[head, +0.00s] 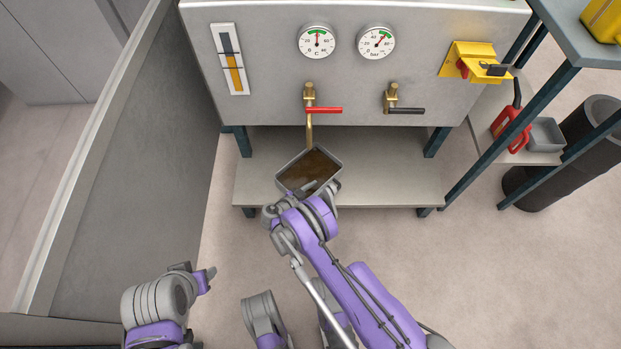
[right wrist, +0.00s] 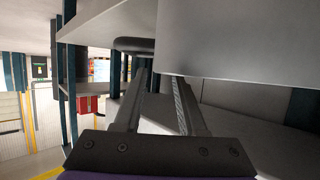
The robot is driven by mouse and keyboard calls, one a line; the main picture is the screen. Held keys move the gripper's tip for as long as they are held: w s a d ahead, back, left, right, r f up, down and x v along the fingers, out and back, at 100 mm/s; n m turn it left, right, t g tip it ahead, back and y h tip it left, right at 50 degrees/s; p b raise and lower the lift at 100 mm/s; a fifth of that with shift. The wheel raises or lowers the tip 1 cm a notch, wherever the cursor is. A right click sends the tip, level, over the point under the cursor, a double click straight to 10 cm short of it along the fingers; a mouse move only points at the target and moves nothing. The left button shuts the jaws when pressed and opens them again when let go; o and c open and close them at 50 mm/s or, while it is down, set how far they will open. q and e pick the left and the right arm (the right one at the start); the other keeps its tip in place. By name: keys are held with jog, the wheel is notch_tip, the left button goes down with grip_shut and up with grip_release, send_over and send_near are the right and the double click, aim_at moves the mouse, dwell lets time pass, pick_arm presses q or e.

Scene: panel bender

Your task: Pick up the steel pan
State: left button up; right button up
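The steel pan (head: 325,153) is a grey rectangular tray with brown liquid in it. In the head view it stands on the low shelf below the spout with the red lever. My right gripper (head: 309,187) is at the pan's near edge, and a finger overlaps the inside. My wrist hides part of that edge. In the right wrist view its two fingers (right wrist: 160,90) stand apart with a gap between them. I cannot tell there whether they touch the pan. My left gripper (head: 207,277) is low at the left, away from the pan; its fingers cannot be made out.
The grey machine panel (head: 270,80) has gauges, a red lever (head: 323,110) and a black lever (head: 405,111). The low shelf (head: 390,185) is clear to the pan's right. A red can (head: 508,130) and another grey pan (head: 546,135) stand at the right. A wall is at left.

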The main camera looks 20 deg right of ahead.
jog(key=x, duration=0.1)
jog(key=b+x, duration=0.1)
jog(key=x, duration=0.3)
jog(key=shift+s+d+b, duration=0.15)
jog(key=shift+s+b, duration=0.15)
grip_shut()
jog(key=shift+r, duration=0.1)
dwell(0.9)
